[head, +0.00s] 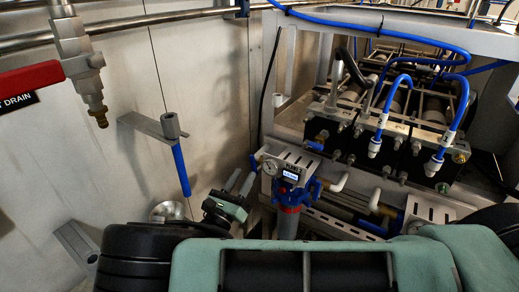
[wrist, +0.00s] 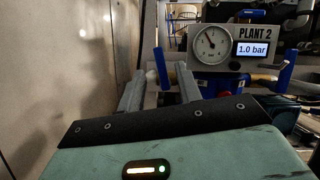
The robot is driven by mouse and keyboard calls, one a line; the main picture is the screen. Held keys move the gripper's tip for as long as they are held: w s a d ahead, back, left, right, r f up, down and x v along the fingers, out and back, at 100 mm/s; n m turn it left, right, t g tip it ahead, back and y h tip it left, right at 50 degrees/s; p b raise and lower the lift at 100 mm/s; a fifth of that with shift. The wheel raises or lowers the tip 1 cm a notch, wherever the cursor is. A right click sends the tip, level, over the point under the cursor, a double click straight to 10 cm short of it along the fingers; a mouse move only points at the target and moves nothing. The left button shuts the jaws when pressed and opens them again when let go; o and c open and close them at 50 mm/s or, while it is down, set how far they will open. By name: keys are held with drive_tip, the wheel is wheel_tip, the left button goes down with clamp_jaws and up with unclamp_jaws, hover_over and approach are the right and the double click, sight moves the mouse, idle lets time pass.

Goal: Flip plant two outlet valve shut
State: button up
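The plant two panel (wrist: 222,61) carries a round gauge (wrist: 211,43) and a display (wrist: 251,49) reading 1.0 bar. In the head view the panel (head: 287,165) sits above a blue filter head (head: 296,192). In the wrist view one upright blue handle (wrist: 161,69) stands left of the panel and another (wrist: 285,75) stands right. I cannot tell which is the outlet valve. My gripper (head: 241,181) is open and empty, left of the panel. In the wrist view its fingers (wrist: 160,76) are apart, with the left blue handle showing between them, seemingly farther off. Contact is not visible.
A wall bracket holds a blue lever (head: 181,168) left of my gripper. A red drain handle (head: 31,79) hangs at upper left. Pump equipment with blue hoses (head: 398,80) fills the right. The pale wall (wrist: 70,70) is close on the left.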

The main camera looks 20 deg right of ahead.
sight(252, 162)
drive_tip(key=p+x, duration=0.2)
drive_tip(key=x, duration=0.6)
drive_tip(key=shift+w+d+r+p, duration=0.1)
drive_tip(key=shift+w+p, duration=0.05)
drive_tip(key=shift+p, duration=0.25)
clamp_jaws()
